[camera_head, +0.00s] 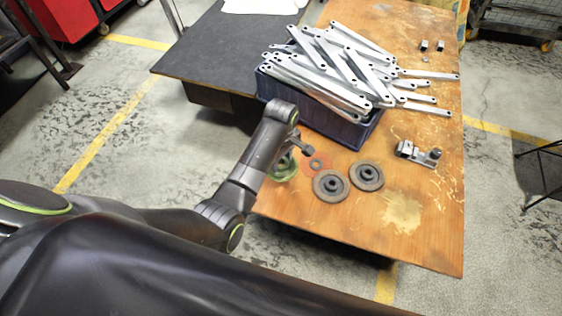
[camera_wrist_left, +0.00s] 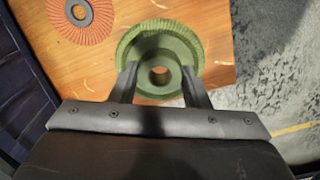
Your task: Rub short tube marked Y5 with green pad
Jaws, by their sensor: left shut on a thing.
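The green pad (camera_head: 284,171) is a round, ribbed disc with a raised hub, at the near left edge of the wooden table top. In the left wrist view the green pad (camera_wrist_left: 139,43) shows from above. My left gripper (camera_wrist_left: 158,76) is shut on its hub, one finger on each side. In the head view my left gripper (camera_head: 291,148) is over the pad and partly hides it. Two small short tubes, a left one (camera_head: 424,45) and a right one (camera_head: 440,45), stand at the far right of the table. Their marks are too small to read. My right gripper is not in view.
A dark blue crate (camera_head: 320,122) heaped with galvanized brackets (camera_head: 345,65) stands just beyond my left gripper. An orange disc (camera_head: 318,164), two grey discs (camera_head: 331,187) (camera_head: 367,176) and a metal clamp-like fixture (camera_head: 418,153) lie on the table. The near right corner is clear.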

